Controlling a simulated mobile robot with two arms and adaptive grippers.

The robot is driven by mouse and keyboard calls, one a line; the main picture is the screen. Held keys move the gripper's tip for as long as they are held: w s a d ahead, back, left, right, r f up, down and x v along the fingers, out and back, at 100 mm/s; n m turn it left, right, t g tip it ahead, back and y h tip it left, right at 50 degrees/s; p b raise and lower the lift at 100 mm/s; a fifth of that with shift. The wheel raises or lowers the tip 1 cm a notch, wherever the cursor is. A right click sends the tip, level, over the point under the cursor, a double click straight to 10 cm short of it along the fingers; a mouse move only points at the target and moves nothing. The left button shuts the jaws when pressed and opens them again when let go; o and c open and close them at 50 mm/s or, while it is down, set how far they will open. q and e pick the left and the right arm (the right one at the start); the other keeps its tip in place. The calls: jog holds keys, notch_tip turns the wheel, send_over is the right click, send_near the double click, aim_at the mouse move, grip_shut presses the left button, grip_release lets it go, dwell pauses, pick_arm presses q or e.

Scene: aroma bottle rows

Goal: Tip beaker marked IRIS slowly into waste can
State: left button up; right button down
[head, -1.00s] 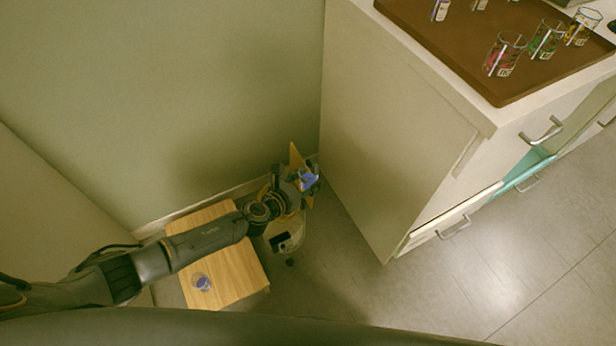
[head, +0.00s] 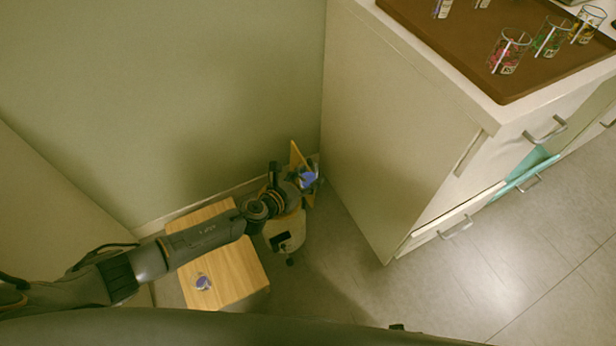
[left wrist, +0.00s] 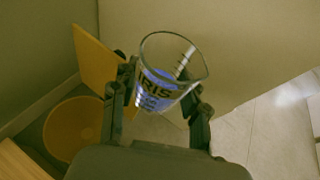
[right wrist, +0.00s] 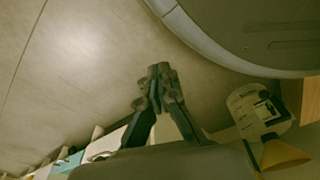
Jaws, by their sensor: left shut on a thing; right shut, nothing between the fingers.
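The IRIS beaker (left wrist: 165,88) is clear glass with a dark IRIS label and blue-violet contents. My left gripper (left wrist: 158,108) is shut around it. In the head view the beaker (head: 309,180) shows at my left gripper (head: 297,180), high over the floor corner. The waste can (head: 287,232) is pale with a dark label, partly hidden by my left arm. Its round orange mouth (left wrist: 74,128) lies left of the beaker in the left wrist view. The can (right wrist: 258,108) and its orange funnel-like top (right wrist: 284,154) show in the right wrist view. My right gripper (right wrist: 160,78) is shut and empty.
An upright orange panel (left wrist: 98,58) stands beside the beaker. Floor is clear in front.

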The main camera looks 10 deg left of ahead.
pick_arm(q)
jog(key=shift+f+b, duration=0.1)
jog(key=shift+b, duration=0.2)
pick_arm(e)
jog(key=shift+w+a+r, duration=0.1)
jog(key=shift+w+r, duration=0.7)
jog(key=shift+w, duration=0.15)
pick_arm(q)
jog(key=shift+w+a, duration=0.1)
jog(key=shift+a, duration=0.05)
pick_arm(e)
jog(key=shift+w+r, duration=0.1)
jog(key=shift+r, duration=0.25)
pick_arm(q)
jog(key=shift+a+f+n+h+b, duration=0.15)
jog(key=shift+n+h+b, duration=0.15)
jog(key=shift+b, duration=0.3)
pick_arm(e)
jog(key=w+r, duration=0.2)
jog(key=r, duration=0.1)
jog(key=shift+w+a+t, duration=0.2)
jog(key=shift+w+t, duration=0.05)
jog(key=shift+t, duration=0.05)
pick_arm(q)
jog(key=shift+b, duration=0.3)
pick_arm(e)
jog(key=shift+r, duration=0.5)
